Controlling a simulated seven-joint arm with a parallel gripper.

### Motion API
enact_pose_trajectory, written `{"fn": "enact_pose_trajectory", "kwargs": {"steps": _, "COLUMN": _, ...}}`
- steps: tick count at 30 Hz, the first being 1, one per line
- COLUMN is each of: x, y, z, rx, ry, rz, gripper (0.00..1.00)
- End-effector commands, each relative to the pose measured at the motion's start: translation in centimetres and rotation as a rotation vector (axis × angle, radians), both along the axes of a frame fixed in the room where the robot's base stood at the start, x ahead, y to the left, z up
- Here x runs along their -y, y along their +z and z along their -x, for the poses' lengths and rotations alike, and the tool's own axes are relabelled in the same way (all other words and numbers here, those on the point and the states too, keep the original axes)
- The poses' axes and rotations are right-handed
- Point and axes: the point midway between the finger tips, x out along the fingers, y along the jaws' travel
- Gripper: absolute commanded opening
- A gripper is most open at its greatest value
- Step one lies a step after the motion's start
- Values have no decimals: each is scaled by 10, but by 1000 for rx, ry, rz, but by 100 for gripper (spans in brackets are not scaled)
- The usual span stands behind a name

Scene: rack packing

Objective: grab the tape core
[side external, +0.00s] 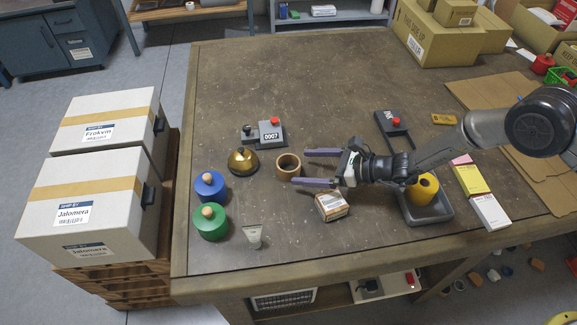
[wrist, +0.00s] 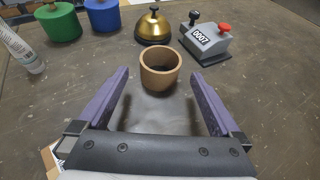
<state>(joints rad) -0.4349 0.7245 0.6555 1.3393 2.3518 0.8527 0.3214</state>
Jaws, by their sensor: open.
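The tape core is a short brown cardboard ring (side external: 288,166) standing on the dark table, its open end up. It also shows in the wrist view (wrist: 160,69), ahead of the fingertips and roughly centred between them. My gripper (side external: 304,168) is open, with its two purple fingers level and pointing at the ring. In the side view the fingertips are close to the ring's right side. In the wrist view the ring appears at or just beyond the tips, and nothing is held. I cannot tell whether a finger touches it.
A brass bell (side external: 243,162) and a grey stamp device (side external: 268,134) stand behind the ring. Blue (side external: 209,187) and green (side external: 211,222) knobbed pots and a tube (side external: 253,236) are to the left. A small box (side external: 332,206) lies close below my gripper. The table's middle back is clear.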

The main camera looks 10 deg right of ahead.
Motion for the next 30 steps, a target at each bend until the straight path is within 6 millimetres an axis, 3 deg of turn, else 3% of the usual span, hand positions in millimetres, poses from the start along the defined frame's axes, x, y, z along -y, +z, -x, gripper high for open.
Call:
{"fn": "enact_pose_trajectory", "kwargs": {"steps": 15, "x": -40, "y": -22, "z": -23, "rx": 0, "ry": 1, "rz": 0, "gripper": 100}}
{"fn": "enact_pose_trajectory", "kwargs": {"steps": 25, "x": -44, "y": -23, "z": -26, "rx": 0, "ry": -1, "rz": 0, "gripper": 100}}
{"fn": "enact_pose_trajectory", "kwargs": {"steps": 30, "x": -44, "y": -23, "z": -25, "rx": 1, "ry": 0, "rz": 0, "gripper": 69}}
